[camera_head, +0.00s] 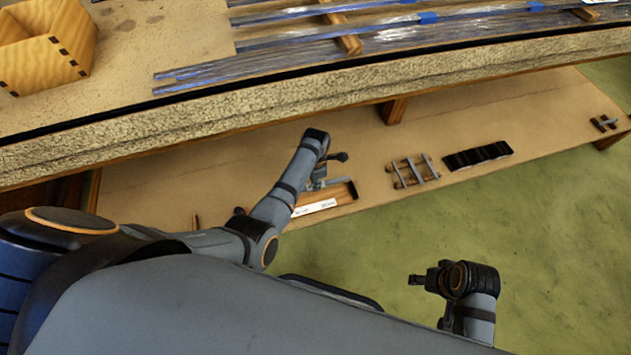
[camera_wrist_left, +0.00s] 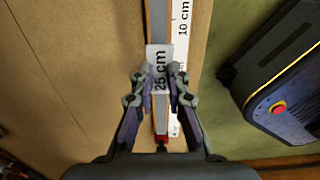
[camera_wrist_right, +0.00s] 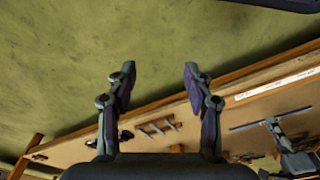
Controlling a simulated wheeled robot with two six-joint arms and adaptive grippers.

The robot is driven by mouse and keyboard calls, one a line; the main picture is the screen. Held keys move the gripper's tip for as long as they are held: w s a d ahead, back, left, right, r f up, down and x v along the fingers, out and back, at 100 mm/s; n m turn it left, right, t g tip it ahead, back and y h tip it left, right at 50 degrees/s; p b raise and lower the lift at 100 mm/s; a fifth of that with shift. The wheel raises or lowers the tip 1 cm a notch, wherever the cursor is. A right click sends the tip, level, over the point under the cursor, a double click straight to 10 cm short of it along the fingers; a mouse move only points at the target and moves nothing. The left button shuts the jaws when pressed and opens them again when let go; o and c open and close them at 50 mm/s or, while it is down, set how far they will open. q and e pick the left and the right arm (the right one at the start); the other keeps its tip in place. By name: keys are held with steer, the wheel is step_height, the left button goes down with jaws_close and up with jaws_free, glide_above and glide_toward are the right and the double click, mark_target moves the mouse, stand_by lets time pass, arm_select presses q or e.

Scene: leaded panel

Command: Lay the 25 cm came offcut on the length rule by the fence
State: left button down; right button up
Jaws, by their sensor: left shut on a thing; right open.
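My left gripper (camera_head: 322,182) is shut on the 25 cm came offcut, whose white tag (camera_wrist_left: 159,72) reads "25 cm" between the fingers in the left wrist view. The grey offcut also shows in the right wrist view (camera_wrist_right: 250,124). The length rule (camera_head: 314,208) is a white strip on the low shelf; in the left wrist view its "10 cm" mark (camera_wrist_left: 182,20) lies beside the tag. A wooden strip, seemingly the fence (camera_head: 342,193), runs along the rule. I cannot tell whether the offcut touches the rule. My right gripper (camera_wrist_right: 157,80) is open and empty over the green floor.
On the low shelf (camera_head: 480,110) stand a small rack of grey pieces (camera_head: 414,171) and a black slotted block (camera_head: 478,157) to the right. The thick bench edge (camera_head: 230,110) overhangs the shelf. A wooden box (camera_head: 45,45) and strips sit on the bench.

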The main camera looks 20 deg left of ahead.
arm_select(q)
steer(key=b, duration=0.5)
glide_above(315, 198)
step_height(315, 198, down, 7)
steer(key=shift+w+r, duration=0.1)
steer(key=shift+r, duration=0.05)
steer(key=shift+f+b, duration=0.65)
steer(key=shift+f, duration=0.2)
arm_select(e)
step_height(315, 198, down, 7)
steer(key=w+a+t+y, duration=0.1)
steer(key=a+t, duration=0.1)
steer(key=t, duration=0.1)
steer(key=shift+w+a+r+t, duration=0.2)
steer(key=shift+w+t, duration=0.1)
steer(key=shift+w, duration=0.1)
arm_select(q)
steer(key=shift+f, duration=0.3)
arm_select(e)
steer(key=shift+f, duration=0.25)
arm_select(q)
steer(key=c, duration=1.3)
jaws_free()
steer(key=shift+o, duration=0.2)
steer(key=shift+r, duration=0.1)
step_height(315, 198, up, 12)
steer(key=shift+f, duration=0.1)
